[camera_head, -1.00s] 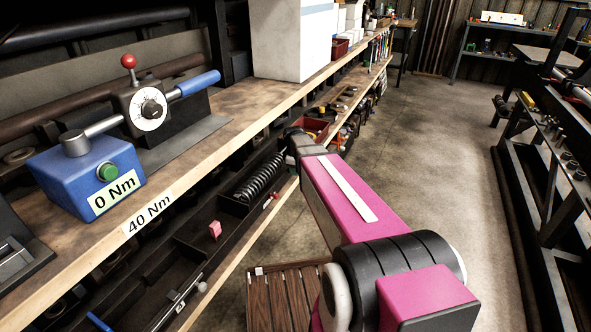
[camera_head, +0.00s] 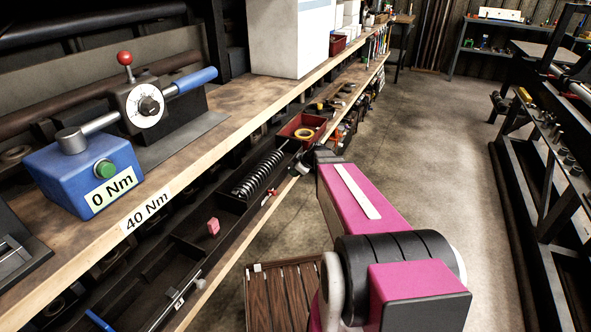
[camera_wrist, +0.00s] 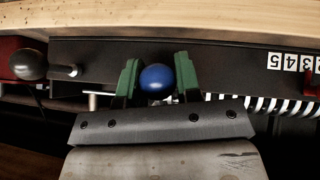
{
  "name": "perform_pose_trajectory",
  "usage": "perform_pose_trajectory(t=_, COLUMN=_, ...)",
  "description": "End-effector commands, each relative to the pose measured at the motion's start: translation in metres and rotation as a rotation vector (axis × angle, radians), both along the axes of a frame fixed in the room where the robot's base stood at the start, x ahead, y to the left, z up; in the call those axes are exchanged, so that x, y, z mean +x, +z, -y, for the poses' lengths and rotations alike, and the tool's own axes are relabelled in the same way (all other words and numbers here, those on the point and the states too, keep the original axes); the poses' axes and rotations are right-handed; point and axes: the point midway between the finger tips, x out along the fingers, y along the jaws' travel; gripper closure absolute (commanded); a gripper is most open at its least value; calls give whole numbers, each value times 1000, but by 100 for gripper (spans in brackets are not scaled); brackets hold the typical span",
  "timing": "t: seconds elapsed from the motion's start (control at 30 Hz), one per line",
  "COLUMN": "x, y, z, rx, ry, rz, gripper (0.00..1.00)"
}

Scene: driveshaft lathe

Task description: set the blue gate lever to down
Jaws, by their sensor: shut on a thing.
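A round blue knob (camera_wrist: 157,77), which looks like the end of the blue gate lever, sits between the two green fingers of my gripper (camera_wrist: 158,85) in the wrist view. My gripper is shut on it. The lever's stem and pivot are hidden behind the knob and the gripper, so its angle cannot be told. In the head view the knob is not visible, and my arm reaches to the edge of the lower shelf, past the coil spring.
A dark ball knob (camera_wrist: 29,65) is left of my gripper; a white number strip (camera_wrist: 290,62) and red marker (camera_wrist: 312,80) are right. A wooden bench edge (camera_wrist: 150,20) runs above. The head view shows a blue torque box (camera_head: 85,175) and a coil spring (camera_head: 260,173).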

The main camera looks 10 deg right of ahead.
Motion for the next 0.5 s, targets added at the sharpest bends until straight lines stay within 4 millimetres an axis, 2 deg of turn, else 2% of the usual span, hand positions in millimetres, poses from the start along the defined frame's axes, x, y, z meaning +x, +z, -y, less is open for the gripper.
perform_pose_trajectory(t=0.5, x=0, y=-6, z=0, rx=117, ry=1, rz=85, gripper=92)
